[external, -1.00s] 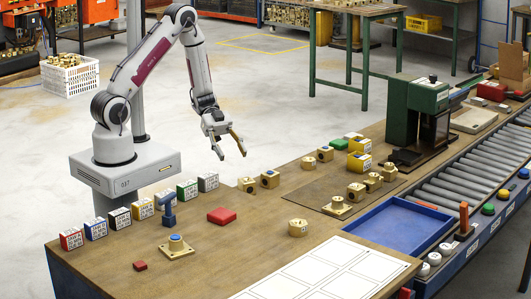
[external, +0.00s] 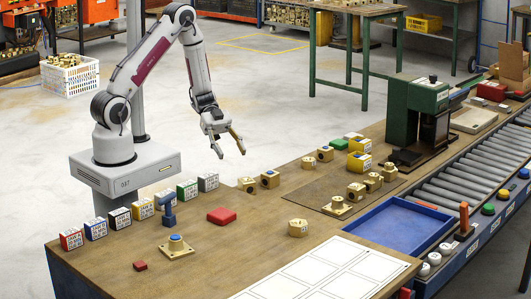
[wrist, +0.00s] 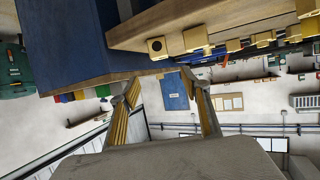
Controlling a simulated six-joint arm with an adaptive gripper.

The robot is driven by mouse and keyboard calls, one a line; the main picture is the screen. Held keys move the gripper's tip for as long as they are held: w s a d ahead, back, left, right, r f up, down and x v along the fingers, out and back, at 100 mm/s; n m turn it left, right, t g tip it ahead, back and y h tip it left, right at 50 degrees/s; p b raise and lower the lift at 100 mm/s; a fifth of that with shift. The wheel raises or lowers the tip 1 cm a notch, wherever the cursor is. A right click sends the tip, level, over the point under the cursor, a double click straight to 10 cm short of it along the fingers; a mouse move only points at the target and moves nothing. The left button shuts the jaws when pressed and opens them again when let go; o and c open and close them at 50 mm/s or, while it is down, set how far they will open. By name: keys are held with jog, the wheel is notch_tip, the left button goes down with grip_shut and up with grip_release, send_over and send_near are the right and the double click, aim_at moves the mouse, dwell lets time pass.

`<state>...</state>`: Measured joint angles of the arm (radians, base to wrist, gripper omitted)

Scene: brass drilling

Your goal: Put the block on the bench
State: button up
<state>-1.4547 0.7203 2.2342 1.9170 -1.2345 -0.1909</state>
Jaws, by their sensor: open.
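My gripper (external: 231,149) is open and empty, raised at the back edge of the wooden bench (external: 110,252). In the wrist view its two fingers (wrist: 160,88) are apart with nothing between them. A small dark red block (external: 140,265) lies on the bench at the front left, well away from my gripper. A larger flat red piece (external: 222,215) lies on the bench nearer my gripper. I cannot tell which of them the task means. Neither is clear in the wrist view.
A row of coloured labelled boxes (external: 143,209) lines the bench's back left edge. A drill press (external: 417,110) and roller conveyor (external: 470,166) are at right.

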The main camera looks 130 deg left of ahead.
jog(key=w+a+r+g+y, duration=0.2)
jog(key=w+a+r+y, duration=0.4)
jog(key=w, duration=0.4)
jog(key=w+d+r+n+g+y, duration=0.25)
jog(key=d+r+y, duration=0.3)
jog(key=r, duration=0.75)
jog(key=s+d+h, duration=0.2)
jog(key=s+d, duration=0.3)
jog(key=d, duration=0.5)
jog(key=s+d+r+n+g+h, duration=0.1)
jog(key=s+d+h, duration=0.1)
jog(key=s+d, duration=0.4)
jog(key=s+d+r+n+g+h, duration=0.1)
jog(key=s+d, duration=0.5)
jog(key=d, duration=0.7)
jog(key=shift+s+d+h, duration=0.2)
jog(key=shift+d+h, duration=0.2)
jog(key=shift+h, duration=0.25)
